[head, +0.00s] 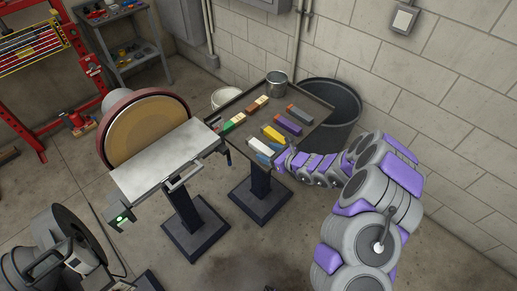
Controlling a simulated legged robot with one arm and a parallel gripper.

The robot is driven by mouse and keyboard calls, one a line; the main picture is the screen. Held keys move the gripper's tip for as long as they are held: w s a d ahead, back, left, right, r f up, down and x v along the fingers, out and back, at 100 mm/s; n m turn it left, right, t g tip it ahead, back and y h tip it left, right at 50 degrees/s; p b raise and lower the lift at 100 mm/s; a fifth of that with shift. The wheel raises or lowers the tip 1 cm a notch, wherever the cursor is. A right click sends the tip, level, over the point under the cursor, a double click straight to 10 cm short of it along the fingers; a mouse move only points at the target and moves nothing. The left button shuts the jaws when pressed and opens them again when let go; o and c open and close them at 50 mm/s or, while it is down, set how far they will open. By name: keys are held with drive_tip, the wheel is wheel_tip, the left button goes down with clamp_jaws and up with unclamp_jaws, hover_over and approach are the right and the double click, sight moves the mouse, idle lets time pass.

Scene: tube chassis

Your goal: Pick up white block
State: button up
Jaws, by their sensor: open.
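The white block (261,148) lies on the dark tray table (312,138) near its front edge. My gripper (277,155) is at the front edge of that table, at the right end of the white block. It is open. The small picture does not show whether the fingers touch the block or stand around it. My arm reaches in from the right.
A metal can (277,83) stands at the back. A disc sander (148,132) with a metal table (165,160) stands left. A dark bin (345,100) is behind right.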

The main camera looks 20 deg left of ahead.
sight(267, 149)
drive_tip(key=shift+w+a+f, duration=0.25)
drive_tip(key=shift+w+a, duration=0.1)
drive_tip(key=shift+a, duration=0.25)
drive_tip(key=shift+w+a+f+b, duration=0.3)
drive_tip(key=shift+w+a+b, duration=0.1)
drive_tip(key=shift+w+b, duration=0.3)
drive_tip(key=shift+w+a+f, duration=0.1)
drive_tip(key=shift+a+f, duration=0.1)
drive_tip(key=shift+a, duration=0.9)
drive_tip(key=shift+c, duration=0.8)
drive_tip(key=shift+d, duration=0.55)
drive_tip(key=c, duration=0.6)
drive_tip(key=shift+a+r, duration=0.1)
drive_tip(key=c, duration=0.3)
drive_tip(key=shift+a, duration=0.2)
